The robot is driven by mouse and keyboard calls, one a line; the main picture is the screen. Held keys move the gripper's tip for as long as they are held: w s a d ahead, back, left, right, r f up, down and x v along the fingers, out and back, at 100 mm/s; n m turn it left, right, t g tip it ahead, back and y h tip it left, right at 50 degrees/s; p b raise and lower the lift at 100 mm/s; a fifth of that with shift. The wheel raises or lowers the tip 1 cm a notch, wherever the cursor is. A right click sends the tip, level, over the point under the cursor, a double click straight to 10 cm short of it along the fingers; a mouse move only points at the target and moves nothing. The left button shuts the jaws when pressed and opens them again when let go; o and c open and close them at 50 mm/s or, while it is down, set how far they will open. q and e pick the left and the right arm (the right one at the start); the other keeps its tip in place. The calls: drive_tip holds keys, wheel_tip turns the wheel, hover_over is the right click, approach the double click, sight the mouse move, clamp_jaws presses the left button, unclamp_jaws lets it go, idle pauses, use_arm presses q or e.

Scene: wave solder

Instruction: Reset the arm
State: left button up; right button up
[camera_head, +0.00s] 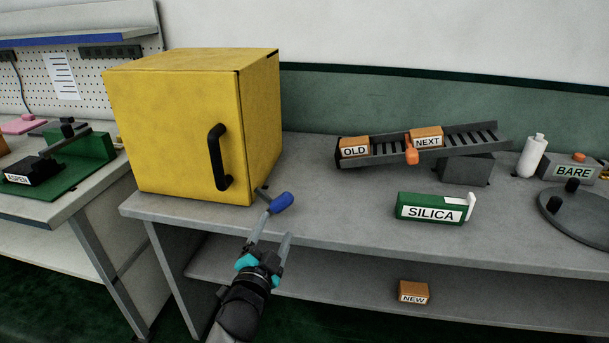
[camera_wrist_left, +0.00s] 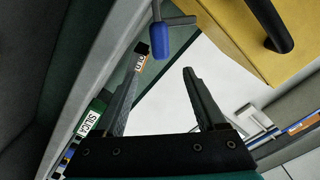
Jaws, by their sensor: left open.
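My left gripper (camera_head: 275,226) reaches up in front of the grey bench, open and with nothing between its fingers; its two fingers also show in the left wrist view (camera_wrist_left: 160,85). A short grey lever with a blue grip (camera_head: 281,202) sticks out by the lower right corner of the yellow cabinet (camera_head: 180,130). The blue grip (camera_wrist_left: 159,41) is just beyond the fingertips in the wrist view, apart from them. The cabinet door is shut and has a black handle (camera_head: 217,158). My right gripper is not in view.
A dark sloped rack (camera_head: 470,139) holds OLD (camera_head: 354,147) and NEXT (camera_head: 427,138) boxes. A green SILICA box (camera_head: 430,208) lies in front; a NEW box (camera_head: 413,292) is on the lower shelf. A white bottle (camera_head: 531,156) and BARE box (camera_head: 571,168) stand right.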

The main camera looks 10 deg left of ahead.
use_arm(q)
drive_tip(key=s+a+f+n+g, duration=0.1)
drive_tip(key=s+f+g, duration=0.2)
drive_tip(key=s+f, duration=0.55)
drive_tip(key=s+a+f+n+g, duration=0.1)
drive_tip(key=s+f+n+g, duration=0.15)
drive_tip(key=f, duration=1.05)
drive_tip(key=s+a+f+g, duration=0.1)
drive_tip(key=s+f+g, duration=0.2)
drive_tip(key=s+f, duration=0.5)
drive_tip(key=s+a+f+n+g, duration=0.1)
drive_tip(key=s+a+f+g, duration=0.1)
drive_tip(key=s+f, duration=0.3)
drive_tip(key=s+a+f+n+g+y, duration=0.1)
drive_tip(key=s+f+g, duration=0.2)
drive_tip(key=s, duration=0.9)
drive_tip(key=s+a+f+n+g, duration=0.2)
drive_tip(key=s+f, duration=0.5)
drive_tip(key=s, duration=0.2)
drive_tip(key=shift+a+f+y, duration=0.3)
drive_tip(key=shift+a+f, duration=0.05)
